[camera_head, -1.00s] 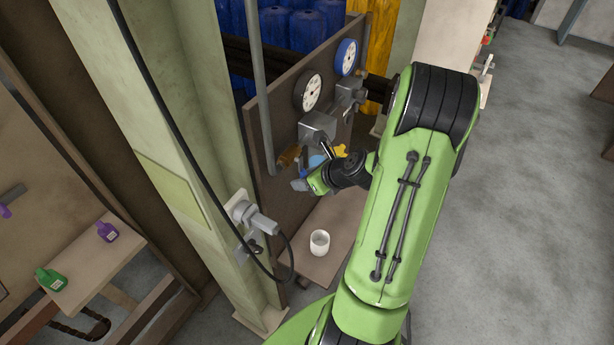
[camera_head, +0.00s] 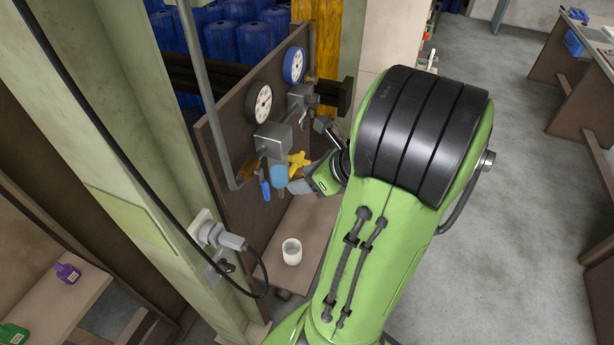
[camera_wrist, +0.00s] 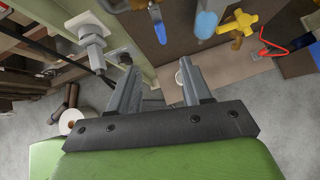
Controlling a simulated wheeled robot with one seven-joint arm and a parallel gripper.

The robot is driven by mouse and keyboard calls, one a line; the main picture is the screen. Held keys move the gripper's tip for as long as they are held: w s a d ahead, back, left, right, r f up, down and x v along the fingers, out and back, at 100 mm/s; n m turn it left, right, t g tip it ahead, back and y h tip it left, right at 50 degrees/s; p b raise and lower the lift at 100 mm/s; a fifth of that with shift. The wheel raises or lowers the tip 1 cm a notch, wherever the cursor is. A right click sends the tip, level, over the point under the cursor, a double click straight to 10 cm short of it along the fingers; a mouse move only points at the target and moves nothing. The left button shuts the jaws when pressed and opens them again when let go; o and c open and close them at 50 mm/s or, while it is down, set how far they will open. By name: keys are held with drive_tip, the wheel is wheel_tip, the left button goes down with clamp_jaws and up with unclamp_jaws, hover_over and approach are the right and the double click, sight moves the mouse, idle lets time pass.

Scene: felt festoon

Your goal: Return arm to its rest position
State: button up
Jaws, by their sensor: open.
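My green arm (camera_head: 375,235) reaches from the bottom of the head view toward the brown gauge panel (camera_head: 222,135). In the wrist view my gripper (camera_wrist: 158,68) is open, its two grey fingers spread with nothing held between them. In the head view its wrist end is beside the panel's valve handles, and the fingers are hard to make out. The handles are a blue lever (camera_head: 265,190), a light blue one (camera_head: 279,176) and a yellow one (camera_head: 298,161). They also show beyond the fingers in the wrist view, apart from them.
A white cup (camera_head: 292,251) stands on the low brown shelf (camera_head: 300,218) below the panel. A pale green post (camera_head: 130,170) with a grey plug (camera_head: 222,238) and black cable stands to the left. Open grey floor (camera_head: 480,160) lies to the right.

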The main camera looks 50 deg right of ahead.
drive_tip(key=shift+s+r, duration=0.15)
idle(0.4)
drive_tip(key=a+f+n+g+b, duration=0.2)
drive_tip(key=a+n+g+b, duration=0.25)
drive_tip(key=a+n, duration=1.2)
drive_tip(key=s+a+n+b, duration=0.2)
drive_tip(key=s+n, duration=0.1)
drive_tip(key=n, duration=0.6)
drive_tip(key=s+a+n+t+h+b, duration=0.1)
drive_tip(key=s+n, duration=0.3)
drive_tip(key=n, duration=0.5)
drive_tip(key=shift+a+b, duration=0.7)
drive_tip(key=shift+a, duration=0.1)
